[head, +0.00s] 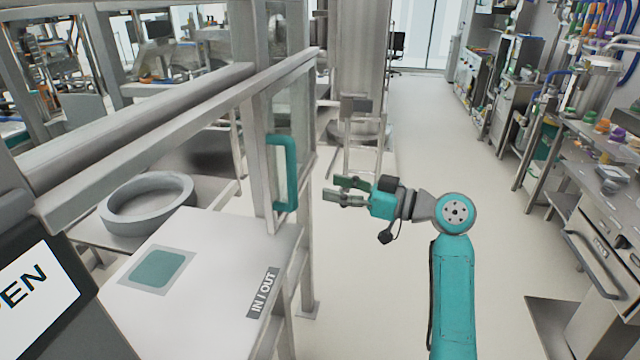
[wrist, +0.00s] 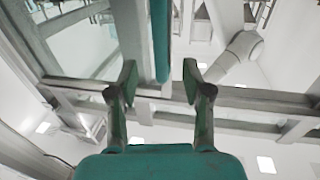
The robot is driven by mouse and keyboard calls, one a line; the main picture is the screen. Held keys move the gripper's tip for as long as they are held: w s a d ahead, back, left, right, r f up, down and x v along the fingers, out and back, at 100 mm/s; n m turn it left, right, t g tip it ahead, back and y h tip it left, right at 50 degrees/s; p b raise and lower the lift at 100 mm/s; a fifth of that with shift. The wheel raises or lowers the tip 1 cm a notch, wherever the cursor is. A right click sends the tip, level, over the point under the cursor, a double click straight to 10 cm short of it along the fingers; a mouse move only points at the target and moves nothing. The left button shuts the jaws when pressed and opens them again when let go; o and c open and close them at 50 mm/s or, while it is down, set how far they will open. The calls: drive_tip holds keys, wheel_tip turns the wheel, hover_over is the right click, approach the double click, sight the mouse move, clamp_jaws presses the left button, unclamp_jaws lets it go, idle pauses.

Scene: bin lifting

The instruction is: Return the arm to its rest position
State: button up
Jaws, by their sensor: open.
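My gripper (head: 340,190) is at the end of my teal arm in the middle of the head view, pointing left toward the teal door handle (head: 283,172). A gap shows between the gripper and the handle in the picture. In the wrist view my gripper (wrist: 160,85) has its two fingers spread apart with nothing between them. The handle also shows in the wrist view as a teal vertical bar (wrist: 160,40) beyond the fingertips.
A framed glass door (head: 292,110) stands left of my gripper. A white table (head: 205,290) with a teal square and an "IN / OUT" label is at lower left. A grey round bin (head: 147,200) sits behind it. Benches (head: 590,150) line the right; the aisle floor (head: 430,120) is clear.

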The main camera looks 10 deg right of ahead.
drive_tip(key=shift+s+d, duration=0.25)
drive_tip(key=shift+d, duration=0.15)
drive_tip(key=shift+f, duration=0.1)
drive_tip(key=s+d+f+m+t+h, duration=0.15)
drive_tip(key=s+f+m+h, duration=0.35)
drive_tip(key=f, duration=0.9)
drive_tip(key=s+f+m+t+h, duration=0.3)
drive_tip(key=s+f+m, duration=0.3)
drive_tip(key=f, duration=0.8)
drive_tip(key=s+d+f+m+h, duration=0.15)
drive_tip(key=s+f, duration=0.25)
drive_tip(key=s, duration=0.5)
drive_tip(key=s+d+f+m+h, duration=0.1)
drive_tip(key=s+f+h, duration=0.25)
drive_tip(key=s, duration=0.45)
drive_tip(key=s+d+r+n+h, duration=0.1)
drive_tip(key=s+r, duration=0.3)
drive_tip(key=s, duration=0.9)
drive_tip(key=s+d+r+t+h, duration=0.1)
drive_tip(key=s+r, duration=0.4)
drive_tip(key=s, duration=0.8)
drive_tip(key=shift+s+n, duration=0.15)
drive_tip(key=shift+n, duration=0.2)
